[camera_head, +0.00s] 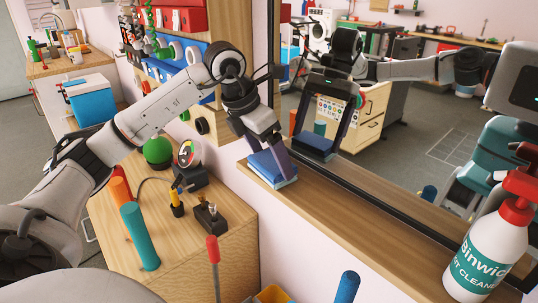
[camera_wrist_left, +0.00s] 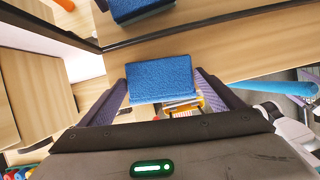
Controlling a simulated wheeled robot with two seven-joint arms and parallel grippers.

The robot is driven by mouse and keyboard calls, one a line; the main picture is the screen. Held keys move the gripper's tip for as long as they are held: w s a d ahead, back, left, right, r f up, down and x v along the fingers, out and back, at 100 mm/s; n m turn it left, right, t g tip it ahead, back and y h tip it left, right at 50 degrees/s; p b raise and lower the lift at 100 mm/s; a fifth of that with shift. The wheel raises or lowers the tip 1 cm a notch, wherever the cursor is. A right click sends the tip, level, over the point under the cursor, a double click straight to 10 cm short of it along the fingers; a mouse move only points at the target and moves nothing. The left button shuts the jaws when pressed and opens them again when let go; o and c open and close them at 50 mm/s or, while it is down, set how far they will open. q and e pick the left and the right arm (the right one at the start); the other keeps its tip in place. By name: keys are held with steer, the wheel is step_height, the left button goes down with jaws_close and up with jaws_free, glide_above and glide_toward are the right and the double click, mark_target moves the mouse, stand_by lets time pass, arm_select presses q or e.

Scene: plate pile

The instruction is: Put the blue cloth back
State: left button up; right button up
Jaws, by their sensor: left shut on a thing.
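The blue cloth (camera_head: 270,163) is a folded pad with a paler underside, at the left end of a wooden ledge (camera_head: 340,207) below a mirror. It also shows in the left wrist view (camera_wrist_left: 160,78), lying between both fingers. My left gripper (camera_head: 268,150) reaches down from the left and is shut on the cloth. I cannot tell whether the cloth touches the ledge. Its reflection shows in the mirror. My right gripper is not in view; the arm at the right is a reflection.
A white spray bottle with a red head (camera_head: 487,250) stands on the ledge's right end. The ledge between is clear. A yellow bin (camera_head: 272,295) is below.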

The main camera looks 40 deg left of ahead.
arm_select(q)
steer(key=o, duration=0.9)
